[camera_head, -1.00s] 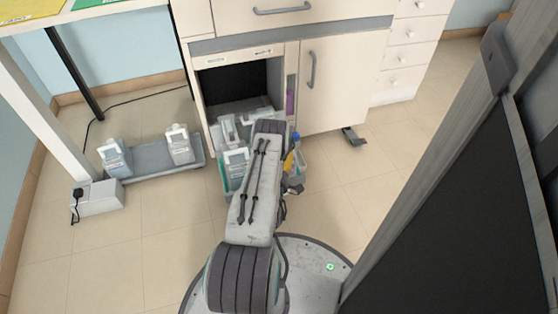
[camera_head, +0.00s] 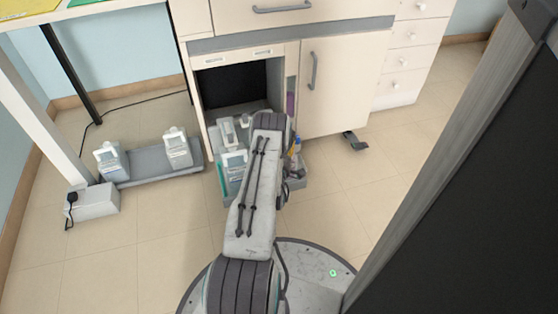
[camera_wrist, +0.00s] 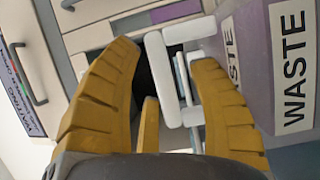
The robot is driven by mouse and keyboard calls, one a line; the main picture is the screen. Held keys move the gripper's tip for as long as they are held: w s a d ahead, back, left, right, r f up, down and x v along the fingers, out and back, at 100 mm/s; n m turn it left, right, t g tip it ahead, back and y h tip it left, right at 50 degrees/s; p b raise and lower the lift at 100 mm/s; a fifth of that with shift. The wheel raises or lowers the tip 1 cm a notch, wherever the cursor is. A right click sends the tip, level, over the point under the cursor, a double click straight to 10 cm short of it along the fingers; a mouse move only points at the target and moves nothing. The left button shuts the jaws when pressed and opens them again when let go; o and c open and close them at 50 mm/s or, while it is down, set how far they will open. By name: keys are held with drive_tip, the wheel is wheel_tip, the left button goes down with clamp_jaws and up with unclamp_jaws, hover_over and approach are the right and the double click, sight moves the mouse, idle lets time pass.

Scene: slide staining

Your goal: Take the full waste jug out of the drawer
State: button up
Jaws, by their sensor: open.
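The pulled-out drawer (camera_head: 224,183) stands low in the cabinet, partly behind my arm. It holds white-handled jugs; one labelled jug (camera_head: 233,163) shows left of my arm. In the wrist view a translucent jug with purple contents (camera_wrist: 258,75) and black WASTE labels fills the right side. A white handle (camera_wrist: 172,80) shows between the yellow fingers of my gripper (camera_wrist: 165,57). The gripper is open, with the fingers apart on either side of the handle; whether either touches it is unclear. In the head view my arm hides the gripper. The jug's fill level is unclear.
Two white jugs (camera_head: 110,160) (camera_head: 177,147) stand on a grey floor tray (camera_head: 150,166) at left, near a white box (camera_head: 92,201). A cabinet door (camera_head: 340,90) is shut right of the drawer.

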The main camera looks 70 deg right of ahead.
drive_tip(key=shift+o, duration=0.2)
clamp_jaws()
idle(0.4)
drive_tip(key=shift+d+r, duration=0.15)
drive_tip(key=shift+r, duration=0.1)
